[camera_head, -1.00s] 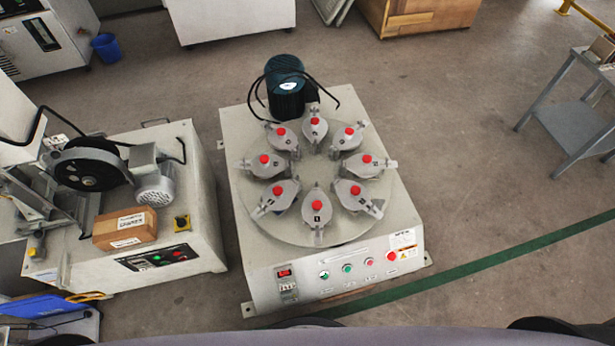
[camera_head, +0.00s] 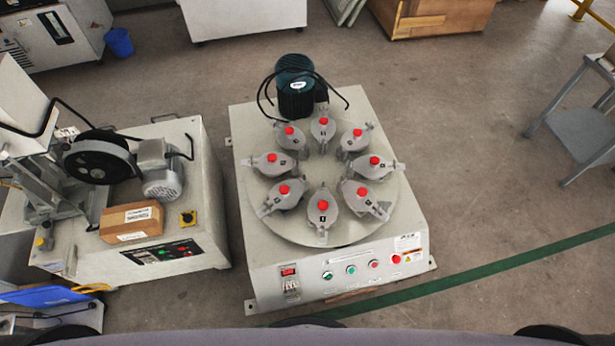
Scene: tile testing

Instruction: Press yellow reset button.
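A small yellow square with a dark round button (camera_head: 187,218) sits on the top of the left grinding machine (camera_head: 215,240), near its right front edge and right of a cardboard box. No lettering on it is readable. It is the only yellow button I can make out. Neither of my grippers is in view, and nothing touches the button.
The cardboard box (camera_head: 131,222) lies on the left machine. A rotary tile tester (camera_head: 270,262) with red-knobbed clamps and a front button row stands in the middle, with a narrow gap between the machines. A grey stand (camera_head: 582,135) is at right. The floor (camera_head: 470,170) between is clear.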

